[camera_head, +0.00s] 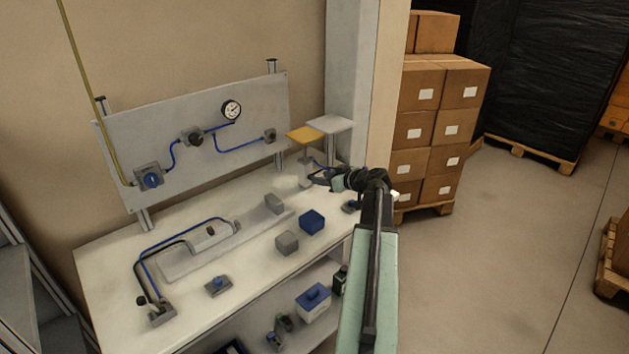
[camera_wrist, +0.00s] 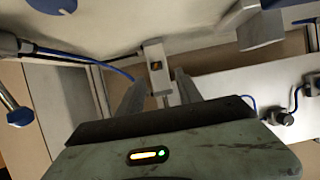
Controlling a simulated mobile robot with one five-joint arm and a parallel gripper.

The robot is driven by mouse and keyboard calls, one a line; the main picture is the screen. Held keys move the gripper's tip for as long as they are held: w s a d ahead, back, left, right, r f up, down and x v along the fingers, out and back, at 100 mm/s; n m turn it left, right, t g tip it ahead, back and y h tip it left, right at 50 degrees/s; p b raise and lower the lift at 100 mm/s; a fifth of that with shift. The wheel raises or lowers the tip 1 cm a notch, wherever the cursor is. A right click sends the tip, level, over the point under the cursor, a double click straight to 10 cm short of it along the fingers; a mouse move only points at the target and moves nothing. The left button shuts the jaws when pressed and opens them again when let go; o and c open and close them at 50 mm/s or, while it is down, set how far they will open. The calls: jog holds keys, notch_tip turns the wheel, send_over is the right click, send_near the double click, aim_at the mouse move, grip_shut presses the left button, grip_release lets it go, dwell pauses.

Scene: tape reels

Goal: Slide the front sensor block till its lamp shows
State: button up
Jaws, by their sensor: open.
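In the wrist view, a small pale block (camera_wrist: 154,52), seemingly the sensor block, lies ahead of my gripper (camera_wrist: 160,92). Its face has a small dark window with an amber tint; I cannot tell whether a lamp is lit. My fingers are apart, one on each side of the line to the block, and I see no contact. In the head view my gripper (camera_head: 318,179) is over the far right end of the white bench (camera_head: 190,228). A small grey piece (camera_head: 305,184) shows beside its tips, partly unclear.
A cylinder (camera_head: 210,236) lies on a grey plate, with a grey block (camera_head: 273,203) at its far end. A grey cube (camera_head: 287,243) and blue cube (camera_head: 312,222) stand nearer the edge. A yellow-topped stand (camera_head: 305,134) and the valve panel (camera_head: 200,130) are behind.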

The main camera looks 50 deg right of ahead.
jog(key=x, duration=0.2)
jog(key=b+x, duration=0.1)
jog(key=x, duration=0.1)
jog(key=shift+w+d+f, duration=0.25)
jog(key=shift+w+f, duration=0.05)
jog(key=shift+r, duration=0.1)
grip_shut()
dwell(1.0)
